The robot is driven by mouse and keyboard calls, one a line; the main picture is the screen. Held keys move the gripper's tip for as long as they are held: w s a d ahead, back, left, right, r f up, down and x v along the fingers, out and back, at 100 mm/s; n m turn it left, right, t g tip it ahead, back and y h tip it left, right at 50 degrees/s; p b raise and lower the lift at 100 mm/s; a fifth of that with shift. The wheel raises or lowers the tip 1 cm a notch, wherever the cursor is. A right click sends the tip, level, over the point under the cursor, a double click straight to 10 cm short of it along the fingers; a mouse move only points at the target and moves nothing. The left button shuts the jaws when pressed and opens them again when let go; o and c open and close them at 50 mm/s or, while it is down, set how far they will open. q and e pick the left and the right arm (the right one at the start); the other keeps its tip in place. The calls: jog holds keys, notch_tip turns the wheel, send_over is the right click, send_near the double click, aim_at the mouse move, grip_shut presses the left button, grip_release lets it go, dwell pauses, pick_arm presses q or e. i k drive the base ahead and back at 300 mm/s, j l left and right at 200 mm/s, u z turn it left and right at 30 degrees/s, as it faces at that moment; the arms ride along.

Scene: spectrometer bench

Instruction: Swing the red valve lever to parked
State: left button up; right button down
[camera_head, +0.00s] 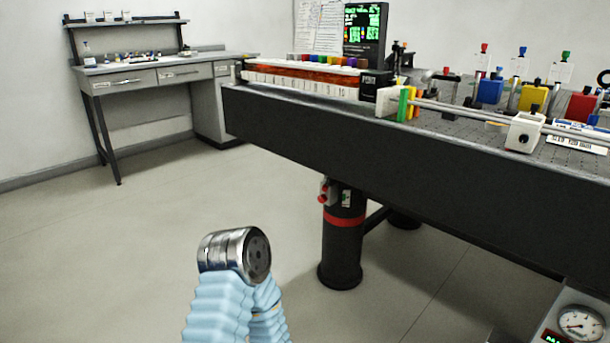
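A small pale fitting with red parts (324,191) is on the black table leg, just under the optical bench (400,145). It may hold the red valve lever, but it is too small to tell the lever or its position for sure. A light blue sleeved part of my arm with a metal joint rises at the bottom, left of the leg and apart from the fitting. Neither gripper's fingers show in the view.
The black table leg (342,250) with a red band stands on open floor. A pressure gauge (580,323) sits at the lower right. Colored optics (490,90) and a rail (470,112) crowd the bench top. A grey side desk (150,75) stands at the back left.

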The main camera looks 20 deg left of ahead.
aim_at(325, 188)
jog(key=i+j, duration=0.1)
jog(key=j, duration=0.25)
jog(key=i+j, duration=0.15)
jog(key=j, duration=0.2)
jog(key=i+j, duration=0.1)
jog(key=j, duration=0.3)
jog(key=i+j, duration=0.1)
jog(key=j, duration=0.25)
jog(key=i+j, duration=0.1)
jog(key=j, duration=0.25)
jog(key=i+z, duration=0.05)
